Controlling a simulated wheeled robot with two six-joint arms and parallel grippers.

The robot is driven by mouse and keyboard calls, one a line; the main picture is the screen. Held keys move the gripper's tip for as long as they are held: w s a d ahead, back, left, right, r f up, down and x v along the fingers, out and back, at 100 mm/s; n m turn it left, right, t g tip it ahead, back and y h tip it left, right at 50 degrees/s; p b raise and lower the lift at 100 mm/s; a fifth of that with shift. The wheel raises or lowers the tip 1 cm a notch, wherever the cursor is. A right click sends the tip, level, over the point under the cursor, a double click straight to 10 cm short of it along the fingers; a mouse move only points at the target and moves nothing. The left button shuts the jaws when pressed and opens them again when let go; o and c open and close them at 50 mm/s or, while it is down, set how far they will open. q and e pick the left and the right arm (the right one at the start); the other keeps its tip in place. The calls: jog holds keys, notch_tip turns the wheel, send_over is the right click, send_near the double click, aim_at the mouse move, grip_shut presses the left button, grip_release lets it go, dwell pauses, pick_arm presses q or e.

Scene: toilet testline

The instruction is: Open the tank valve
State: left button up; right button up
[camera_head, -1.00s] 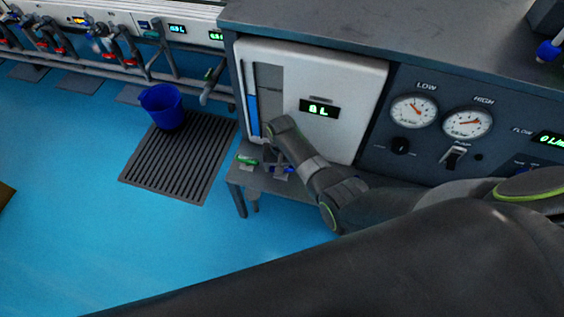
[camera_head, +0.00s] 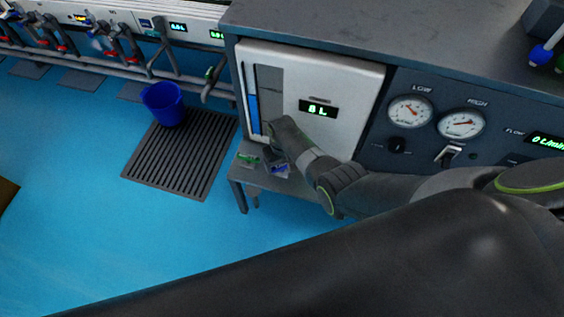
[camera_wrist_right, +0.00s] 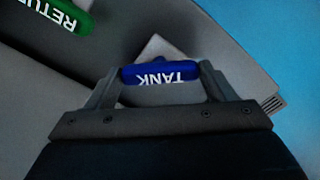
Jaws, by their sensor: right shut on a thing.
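The tank valve handle (camera_wrist_right: 160,74) is blue with the white word TANK, upside down in the right wrist view. My right gripper (camera_wrist_right: 160,84) is shut on it, one finger at each end of the handle. In the head view the blue handle (camera_head: 279,169) shows below the white tank panel (camera_head: 345,90), beside my right gripper (camera_head: 276,162), which is partly hidden by its own wrist. A green handle marked RETURN, partly cut off, is the return valve (camera_wrist_right: 62,16); it also shows in the head view (camera_head: 247,158). My left gripper is not in view.
The panel's display (camera_head: 318,109) reads 8 L, beside a blue level column (camera_head: 253,108). Dials (camera_head: 461,124) and switches are to the right. A blue bucket (camera_head: 163,103) stands on a floor grate (camera_head: 175,160) at left. The blue floor in front is open.

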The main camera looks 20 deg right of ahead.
aim_at(282, 165)
jog(key=o, duration=1)
jog(key=shift+r, duration=0.25)
pick_arm(q)
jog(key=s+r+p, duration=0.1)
jog(key=p, duration=0.1)
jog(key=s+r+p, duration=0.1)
jog(key=p, duration=0.1)
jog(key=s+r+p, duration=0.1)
jog(key=p, duration=0.2)
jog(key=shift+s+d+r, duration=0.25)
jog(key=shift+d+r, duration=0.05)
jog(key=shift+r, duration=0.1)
pick_arm(e)
notch_tip(282, 165, up, 17)
jog(key=shift+f, duration=0.1)
